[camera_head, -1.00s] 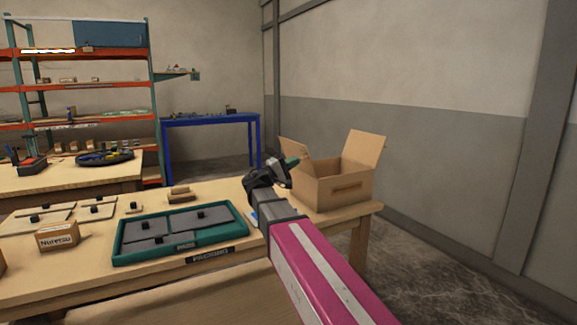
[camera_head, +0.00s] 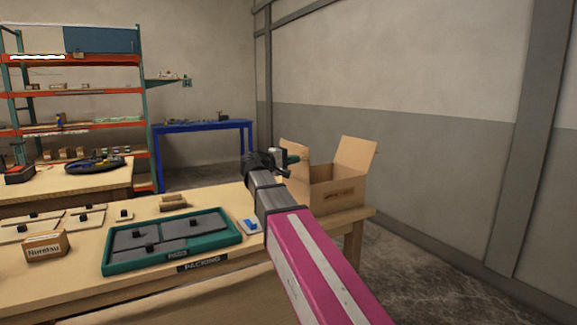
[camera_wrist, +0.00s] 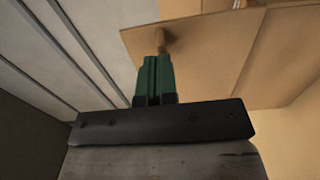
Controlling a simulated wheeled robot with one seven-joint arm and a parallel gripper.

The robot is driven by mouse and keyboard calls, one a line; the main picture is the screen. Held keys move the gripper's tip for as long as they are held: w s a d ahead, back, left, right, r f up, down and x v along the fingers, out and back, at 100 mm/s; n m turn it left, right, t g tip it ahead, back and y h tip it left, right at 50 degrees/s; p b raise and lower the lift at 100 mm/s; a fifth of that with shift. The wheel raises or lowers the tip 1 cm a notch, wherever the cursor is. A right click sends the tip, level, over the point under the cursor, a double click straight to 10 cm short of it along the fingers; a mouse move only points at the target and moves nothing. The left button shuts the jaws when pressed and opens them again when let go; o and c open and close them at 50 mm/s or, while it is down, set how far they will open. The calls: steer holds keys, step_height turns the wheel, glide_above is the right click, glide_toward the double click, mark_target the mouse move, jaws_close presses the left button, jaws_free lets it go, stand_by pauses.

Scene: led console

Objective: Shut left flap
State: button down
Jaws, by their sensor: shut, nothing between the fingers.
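An open cardboard box (camera_head: 338,190) stands at the right end of the packing table. Its left flap (camera_head: 295,152) stands up, leaning slightly outward, and its right flap (camera_head: 357,155) is raised and tilted outward. My gripper (camera_head: 293,158), with green fingers, is at the left flap, overlapping it in the head view. In the wrist view my gripper (camera_wrist: 155,62) is shut and empty, its fingertips pointing at a cardboard panel (camera_wrist: 215,60) close in front. I cannot tell whether they touch it. My arm hides the box's lower left side.
A teal tray (camera_head: 108,262) with grey pieces lies left of my arm. A small blue-and-white item (camera_head: 250,226) lies between tray and arm. A small carton (camera_head: 45,246) stands at the left. A wall (camera_head: 430,150) rises behind the box.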

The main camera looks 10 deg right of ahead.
steer(key=w+d+f+g+y, duration=0.1)
steer(key=w+d+f+y, duration=0.1)
steer(key=d+y, duration=0.3)
steer(key=w+d+f+g+y, duration=0.2)
steer(key=d+y, duration=0.3)
steer(key=d, duration=0.6)
steer(key=shift+w+d+f+y, duration=0.15)
steer(key=shift+w+f+y, duration=0.15)
steer(key=shift+w+f, duration=0.3)
steer(key=shift+w+r, duration=0.1)
stand_by(0.5)
step_height(320, 180, up, 14)
stand_by(0.4)
